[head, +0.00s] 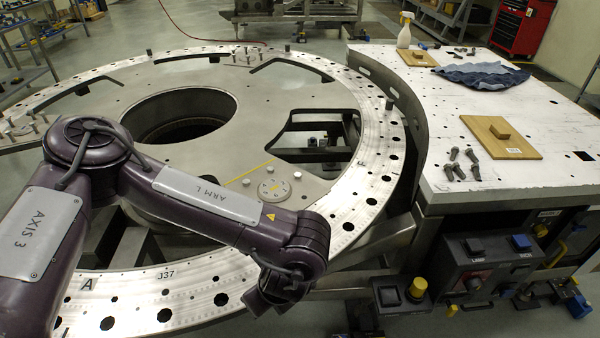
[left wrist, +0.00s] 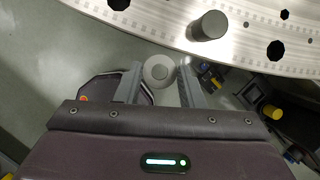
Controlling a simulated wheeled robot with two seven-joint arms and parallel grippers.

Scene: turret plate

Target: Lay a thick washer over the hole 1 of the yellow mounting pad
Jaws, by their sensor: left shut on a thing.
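My left gripper (head: 270,302) is low at the front edge of the big ring plate in the head view, its fingers mostly hidden by the wrist. My right gripper is not in view.
The ring plate (head: 372,200) has many holes and upright pegs; a dark peg (left wrist: 210,25) stands near the gripper. A white worktable (head: 440,120) at right holds wooden boards, bolts, a blue cloth and a spray bottle. A control box (head: 490,265) stands at its front.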

